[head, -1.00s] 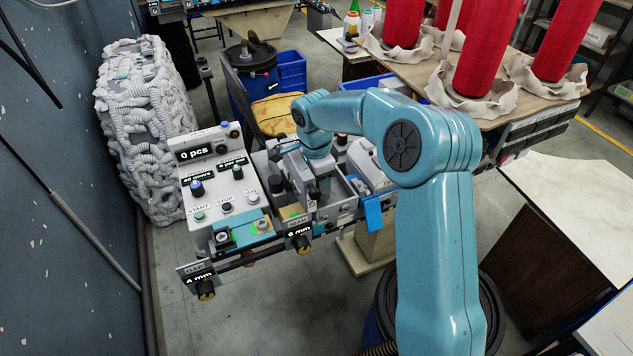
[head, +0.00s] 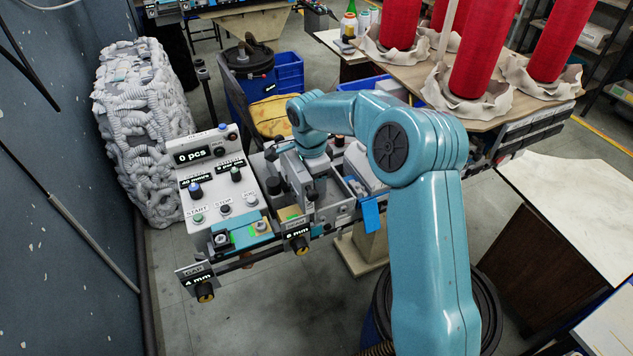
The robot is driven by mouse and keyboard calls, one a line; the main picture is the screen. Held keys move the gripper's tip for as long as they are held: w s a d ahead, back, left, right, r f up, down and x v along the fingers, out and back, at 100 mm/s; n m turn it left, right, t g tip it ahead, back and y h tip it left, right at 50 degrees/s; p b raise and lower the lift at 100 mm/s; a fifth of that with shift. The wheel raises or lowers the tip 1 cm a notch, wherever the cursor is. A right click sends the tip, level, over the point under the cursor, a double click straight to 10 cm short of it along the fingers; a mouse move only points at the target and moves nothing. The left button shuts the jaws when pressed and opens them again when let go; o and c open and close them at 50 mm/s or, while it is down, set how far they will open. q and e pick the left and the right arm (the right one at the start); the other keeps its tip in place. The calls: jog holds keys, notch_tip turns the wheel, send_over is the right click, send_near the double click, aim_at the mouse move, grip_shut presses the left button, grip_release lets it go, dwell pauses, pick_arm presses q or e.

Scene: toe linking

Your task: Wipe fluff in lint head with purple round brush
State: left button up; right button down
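My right arm reaches in from the lower right, and its wrist bends down over the linking machine (head: 228,205). My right gripper (head: 298,182) is low among the machine's grey and black parts. Its fingertips blend into these parts, so I cannot tell whether it is open or holds anything. I cannot make out a purple round brush. The lint head and any fluff in it cannot be told apart from the crowded machine parts by the gripper. My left gripper is out of view.
The control panel (head: 210,155) reads 0 pcs. A tall bundle of grey tubes (head: 143,125) stands by the left wall. Red yarn cones (head: 485,50) stand on a wooden table (head: 400,70). A blue bin (head: 289,70) is behind. The floor in front of the machine is clear.

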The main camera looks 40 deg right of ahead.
jog(key=shift+w+d, duration=0.1)
jog(key=shift+w, duration=0.15)
jog(key=shift+f, duration=0.15)
jog(key=shift+s+b, duration=0.15)
jog(key=shift+b, duration=0.15)
jog(key=shift+s+a+b, duration=0.25)
jog(key=shift+s+b, duration=0.15)
jog(key=shift+s, duration=0.25)
jog(key=shift+s+b, duration=0.25)
jog(key=shift+b, duration=0.15)
jog(key=shift+s+a, duration=0.15)
jog(key=shift+s, duration=0.1)
jog(key=shift+s+b, duration=0.2)
jog(key=shift+b, duration=0.1)
jog(key=shift+a, duration=0.1)
